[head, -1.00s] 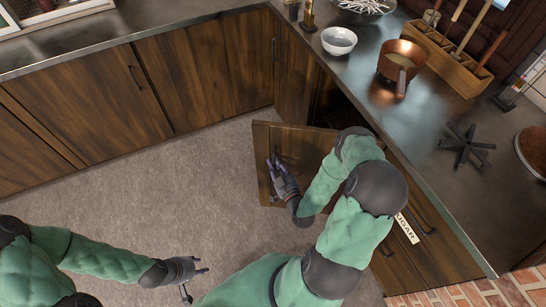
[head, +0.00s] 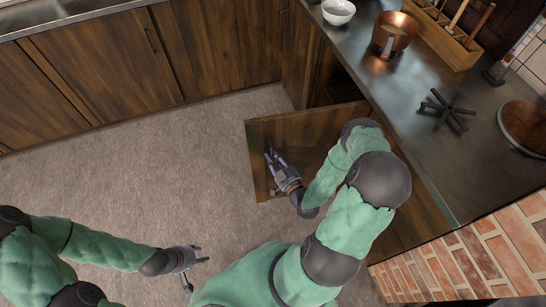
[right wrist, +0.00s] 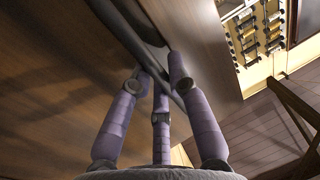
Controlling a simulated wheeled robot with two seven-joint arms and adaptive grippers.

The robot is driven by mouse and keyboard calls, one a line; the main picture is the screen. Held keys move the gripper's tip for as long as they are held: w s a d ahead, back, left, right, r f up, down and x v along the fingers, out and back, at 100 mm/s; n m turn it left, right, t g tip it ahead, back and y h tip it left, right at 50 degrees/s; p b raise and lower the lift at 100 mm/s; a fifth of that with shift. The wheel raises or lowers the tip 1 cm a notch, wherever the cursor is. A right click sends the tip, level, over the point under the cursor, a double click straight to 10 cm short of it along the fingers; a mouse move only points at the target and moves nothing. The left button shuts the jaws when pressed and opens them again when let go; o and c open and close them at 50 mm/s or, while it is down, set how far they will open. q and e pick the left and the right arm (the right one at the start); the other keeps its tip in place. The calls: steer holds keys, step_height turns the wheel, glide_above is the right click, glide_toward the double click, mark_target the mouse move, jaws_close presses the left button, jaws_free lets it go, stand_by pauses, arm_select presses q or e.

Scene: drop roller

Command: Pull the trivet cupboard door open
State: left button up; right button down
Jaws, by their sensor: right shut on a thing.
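The trivet (head: 443,110), dark and star-shaped, lies on the right-hand counter. Below that counter, a dark brown wooden cupboard door (head: 305,127) stands swung out over the floor, with a dark opening (head: 338,82) behind it. My right gripper (head: 273,160) is at the door's face near its free edge. In the right wrist view its purple fingers (right wrist: 158,85) are closed around the dark bar handle (right wrist: 150,40). My right arm hides part of the door. My left gripper (head: 200,270) is open and empty above the floor, away from the door.
A copper pan (head: 394,32), a white bowl (head: 338,11) and a wooden tool holder (head: 440,35) stand on the counter (head: 400,95). A brick surface (head: 470,265) is at the lower right. Grey floor (head: 150,165) left of the door is clear.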

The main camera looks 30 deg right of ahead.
steer(key=c, duration=1.2)
jaws_free()
steer(key=shift+o, duration=0.2)
steer(key=s, duration=1.2)
steer(key=shift+a, duration=0.4)
